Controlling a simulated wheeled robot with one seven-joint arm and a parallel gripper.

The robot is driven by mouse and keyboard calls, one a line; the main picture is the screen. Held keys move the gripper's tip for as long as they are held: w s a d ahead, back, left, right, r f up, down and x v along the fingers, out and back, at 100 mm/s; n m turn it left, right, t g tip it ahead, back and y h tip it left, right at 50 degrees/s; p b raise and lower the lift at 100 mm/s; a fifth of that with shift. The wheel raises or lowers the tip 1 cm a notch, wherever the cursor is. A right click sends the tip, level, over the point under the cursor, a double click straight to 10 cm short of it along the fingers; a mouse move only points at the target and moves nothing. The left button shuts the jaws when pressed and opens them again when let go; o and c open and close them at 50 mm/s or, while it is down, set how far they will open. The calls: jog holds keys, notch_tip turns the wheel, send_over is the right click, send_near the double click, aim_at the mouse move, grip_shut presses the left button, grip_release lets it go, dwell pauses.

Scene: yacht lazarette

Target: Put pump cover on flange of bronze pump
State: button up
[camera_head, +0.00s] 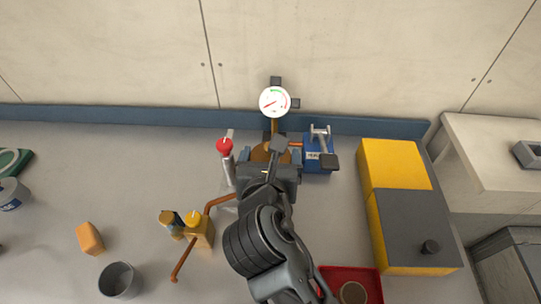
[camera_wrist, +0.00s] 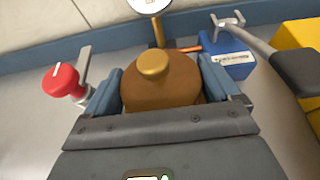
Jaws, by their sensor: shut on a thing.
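My gripper (camera_head: 270,156) is shut on a round brown-bronze piece with a brass knob, which I take to be the pump cover (camera_head: 260,152). In the wrist view the blue fingers of my gripper (camera_wrist: 158,88) stand on both sides of the cover (camera_wrist: 150,97), its knob towards the far side. The bronze pump and its flange are hidden behind my gripper and the cover. A pipe behind the cover rises to a white-faced gauge (camera_head: 274,101). I cannot tell whether the cover touches the flange.
A red-knobbed valve (camera_head: 225,147) stands close left, a blue box (camera_head: 317,155) with a metal handle close right. A yellow-grey case (camera_head: 398,165) stands right, a red tray (camera_head: 372,280) in front.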

jog(key=o, duration=0.9)
jog(key=shift+o, duration=0.2)
jog(key=v, duration=1.2)
jog(key=shift+r, duration=0.1)
